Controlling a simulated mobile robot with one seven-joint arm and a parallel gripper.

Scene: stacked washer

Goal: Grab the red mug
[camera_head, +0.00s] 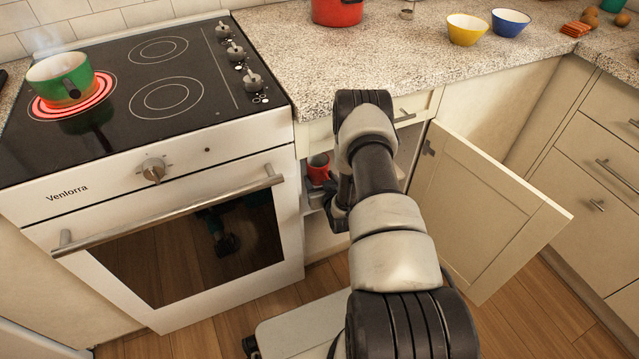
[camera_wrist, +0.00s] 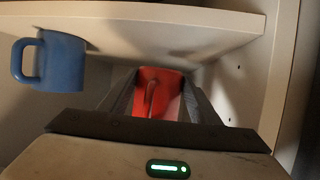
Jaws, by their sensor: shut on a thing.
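The red mug (camera_wrist: 150,88) is between the two fingers of my gripper (camera_wrist: 156,104) in the wrist view, with its handle facing the camera. The gripper is shut on it. In the head view the red mug (camera_head: 319,168) shows partly inside the open cabinet, beside my arm. My gripper's fingertips are hidden there behind the arm and the cabinet front.
A blue mug (camera_wrist: 58,62) is to the left in the wrist view, near a shelf board (camera_wrist: 190,22). The cabinet side wall (camera_wrist: 245,75) is close on the right. The open cabinet door (camera_head: 480,215) stands right of my arm. A green pot (camera_head: 62,78) sits on a glowing burner.

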